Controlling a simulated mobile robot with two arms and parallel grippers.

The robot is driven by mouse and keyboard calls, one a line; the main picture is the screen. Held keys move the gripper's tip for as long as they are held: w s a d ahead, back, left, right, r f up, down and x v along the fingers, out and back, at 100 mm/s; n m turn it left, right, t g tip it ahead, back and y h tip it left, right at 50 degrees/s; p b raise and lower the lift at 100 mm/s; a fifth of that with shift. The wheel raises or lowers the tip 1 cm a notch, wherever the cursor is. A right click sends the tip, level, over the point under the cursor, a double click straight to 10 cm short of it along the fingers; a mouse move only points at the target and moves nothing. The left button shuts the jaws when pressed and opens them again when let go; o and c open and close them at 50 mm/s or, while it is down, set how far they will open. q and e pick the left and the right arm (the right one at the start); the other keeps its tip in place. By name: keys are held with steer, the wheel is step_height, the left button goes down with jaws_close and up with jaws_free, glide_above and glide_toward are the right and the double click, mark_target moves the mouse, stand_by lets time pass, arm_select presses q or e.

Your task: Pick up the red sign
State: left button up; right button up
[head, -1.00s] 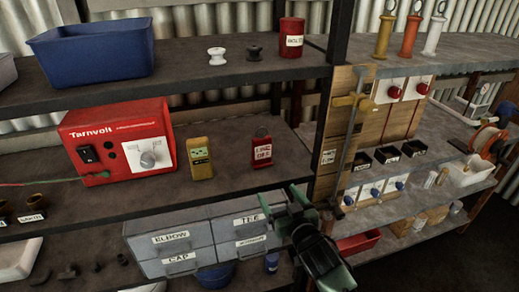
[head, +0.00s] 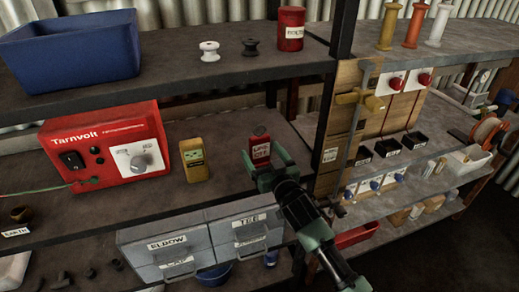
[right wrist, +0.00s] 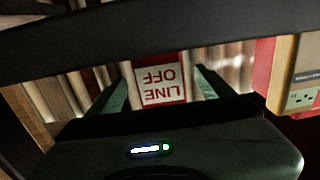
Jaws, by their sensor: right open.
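The red sign (head: 260,151) stands upright on the middle shelf, with a white label that appears upside down as "LINE OFF" in the right wrist view (right wrist: 161,84). A small ring shows at its top in the head view. My right gripper (head: 264,166) is open in front of the sign, its green fingers reaching toward the sign's lower part. In the right wrist view the sign shows between the two green fingers. The fingers hide part of the sign in the head view, and I cannot tell whether they touch it. My left gripper is not in view.
A yellow meter (head: 195,159) stands left of the sign, beside the red Tarnvolt box (head: 104,150). Grey drawers (head: 205,242) sit below. A dark upright post (head: 325,95) and a wooden board (head: 365,130) stand to the right. The upper shelf (head: 170,76) is overhead.

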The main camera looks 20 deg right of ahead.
steer(key=shift+w+a, duration=0.1)
steer(key=shift+w, duration=0.9)
steer(key=c, duration=1.5)
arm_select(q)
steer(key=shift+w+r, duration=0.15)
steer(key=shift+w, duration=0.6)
arm_select(e)
steer(key=shift+r, duration=0.1)
